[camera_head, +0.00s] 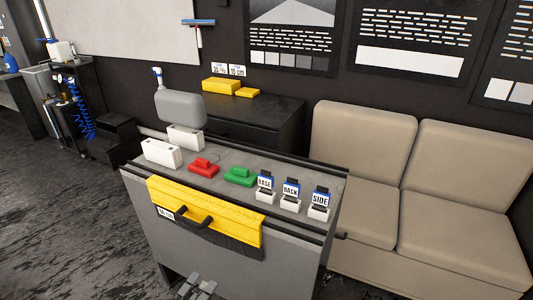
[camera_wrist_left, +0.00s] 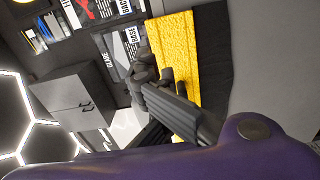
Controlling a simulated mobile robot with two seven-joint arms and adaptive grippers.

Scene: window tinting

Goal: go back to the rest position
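My left gripper (camera_head: 197,289) shows at the bottom edge of the head view, in front of the grey cart (camera_head: 230,262). Its two grey fingers appear apart with nothing between them. In the left wrist view its dark fingers (camera_wrist_left: 165,100) overlap the yellow panel behind them; I see nothing held. My right gripper is in neither view.
The cart top holds a red block (camera_head: 203,168), a green block (camera_head: 240,177) and labelled white holders (camera_head: 291,203). A beige sofa (camera_head: 400,185) stands right, and a black cabinet (camera_head: 255,118) behind. Dark floor (camera_head: 70,215) at left is clear.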

